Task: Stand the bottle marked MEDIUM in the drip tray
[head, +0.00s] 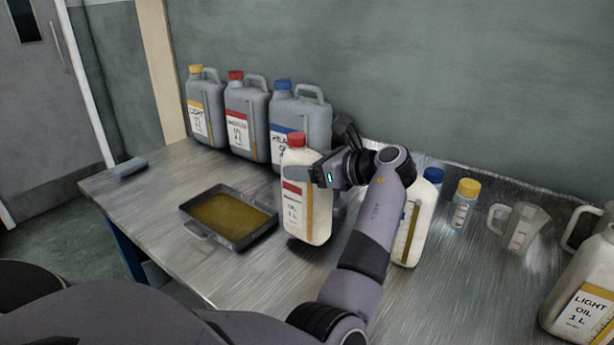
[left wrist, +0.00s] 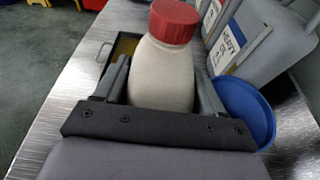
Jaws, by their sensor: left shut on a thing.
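A white bottle with a red cap (head: 303,207) stands upright just right of the drip tray. Its label has a red band and "1 L"; the word above is too small to read surely. My left gripper (head: 318,172) is shut on the bottle's upper part. In the left wrist view the bottle (left wrist: 165,65) sits between the fingers. I cannot tell whether its base touches the table. The dark drip tray (head: 240,242) holds yellowish-brown oil and has nothing standing in it. A corner of the tray (left wrist: 104,58) shows behind the bottle in the left wrist view. My right gripper is not in view.
Grey cans with yellow (head: 206,105), red (head: 247,110) and blue (head: 302,108) caps stand at the back. A blue-capped bottle (head: 424,208), yellow-capped jar (head: 463,205), clear jug (head: 522,228) and LIGHT OIL bottle (head: 583,295) stand right. A blue round thing (left wrist: 247,112) is beside the held bottle.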

